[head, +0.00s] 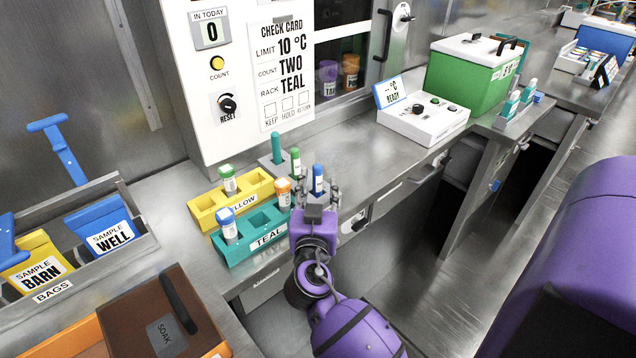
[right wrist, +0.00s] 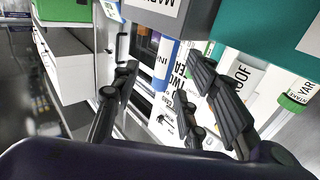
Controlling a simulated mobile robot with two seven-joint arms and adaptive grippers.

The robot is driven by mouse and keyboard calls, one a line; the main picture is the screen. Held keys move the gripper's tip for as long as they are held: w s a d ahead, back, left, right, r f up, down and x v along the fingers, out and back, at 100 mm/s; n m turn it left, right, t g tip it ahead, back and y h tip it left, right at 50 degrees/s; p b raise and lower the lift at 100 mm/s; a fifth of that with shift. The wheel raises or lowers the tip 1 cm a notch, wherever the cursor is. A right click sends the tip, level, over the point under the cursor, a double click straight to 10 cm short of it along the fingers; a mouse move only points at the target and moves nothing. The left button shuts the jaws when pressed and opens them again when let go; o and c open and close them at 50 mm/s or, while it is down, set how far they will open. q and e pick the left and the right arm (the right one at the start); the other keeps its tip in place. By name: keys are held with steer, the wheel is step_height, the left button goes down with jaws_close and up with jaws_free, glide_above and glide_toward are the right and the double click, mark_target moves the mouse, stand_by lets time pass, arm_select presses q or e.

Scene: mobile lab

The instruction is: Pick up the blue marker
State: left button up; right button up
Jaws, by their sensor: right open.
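The blue marker (head: 318,176) is an upright cylinder with a blue top and a pale label below, right of the teal rack in the head view. In the right wrist view the blue marker (right wrist: 166,58) shows near a grey block (right wrist: 160,14) with a partly cut-off label. My right gripper (head: 319,191) is open, its fingers spread to either side of the marker in the picture. In the right wrist view the gripper (right wrist: 160,82) has the marker in its gap; contact cannot be told. The marker's lower part is hidden by the gripper in the head view. My left gripper is not in view.
The teal rack (head: 231,254) holds blue-capped and orange-capped vials close left of my gripper. The yellow rack (head: 207,214) holds a green-capped vial (head: 228,180). A teal marker (head: 276,148) stands behind. A white device (head: 425,123) and green box (head: 466,82) stand right; counter between is clear.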

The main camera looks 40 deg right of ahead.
mark_target(317, 179)
steer(key=x, duration=0.2)
steer(key=p+x, duration=0.1)
steer(key=x, duration=0.1)
steer(key=shift+w+a+r, duration=0.1)
steer(key=shift+w+a, duration=0.1)
steer(key=shift+w, duration=0.05)
steer(key=shift+w+d, duration=0.15)
steer(key=shift+d, duration=0.05)
steer(key=shift+c, duration=0.2)
jaws_close()
